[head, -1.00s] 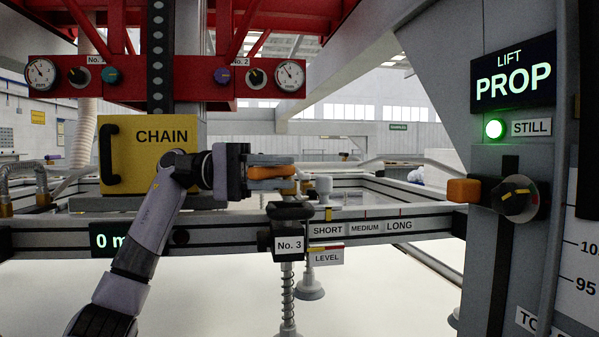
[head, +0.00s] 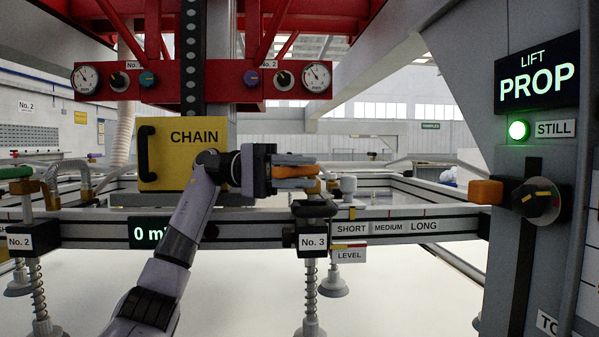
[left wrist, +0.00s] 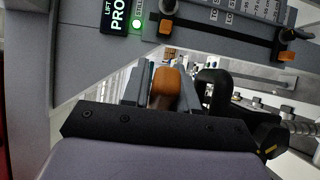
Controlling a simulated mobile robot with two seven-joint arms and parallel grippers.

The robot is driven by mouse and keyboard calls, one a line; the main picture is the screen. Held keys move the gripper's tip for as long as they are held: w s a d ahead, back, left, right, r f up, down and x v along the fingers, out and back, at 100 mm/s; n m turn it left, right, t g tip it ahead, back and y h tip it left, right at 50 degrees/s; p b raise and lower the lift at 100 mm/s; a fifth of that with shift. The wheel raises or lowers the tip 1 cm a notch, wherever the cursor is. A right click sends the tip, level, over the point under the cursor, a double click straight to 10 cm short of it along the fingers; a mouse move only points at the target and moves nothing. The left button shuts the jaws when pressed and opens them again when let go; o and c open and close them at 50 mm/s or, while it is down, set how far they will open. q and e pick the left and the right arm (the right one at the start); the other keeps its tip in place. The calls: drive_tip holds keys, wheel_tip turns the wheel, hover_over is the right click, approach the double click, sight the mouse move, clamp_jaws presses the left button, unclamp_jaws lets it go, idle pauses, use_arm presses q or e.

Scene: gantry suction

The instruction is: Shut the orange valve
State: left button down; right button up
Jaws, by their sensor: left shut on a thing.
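The orange valve (head: 297,173) is a small orange lever on top of the suction cup post labelled No. 3 (head: 313,242), on the grey beam. My left gripper (head: 311,177) has come to it from the left and is shut on it, with grey fingers on both sides of the lever. In the left wrist view the orange lever (left wrist: 166,88) shows between the two fingers (left wrist: 165,92). The lever lies roughly along the beam in the head view. The fingers partly hide it and its joint. My right gripper is not in view.
A yellow CHAIN box (head: 185,178) stands behind my left arm. A green lever (head: 16,173) sits on the No. 2 post at left. On the right, a grey column carries an orange block (head: 485,192), a dark knob (head: 537,201) and a display reading LIFT PROP (head: 537,75).

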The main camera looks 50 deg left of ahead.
use_arm(q)
drive_tip(key=c, duration=1)
unclamp_jaws()
drive_tip(key=shift+o, duration=0.2)
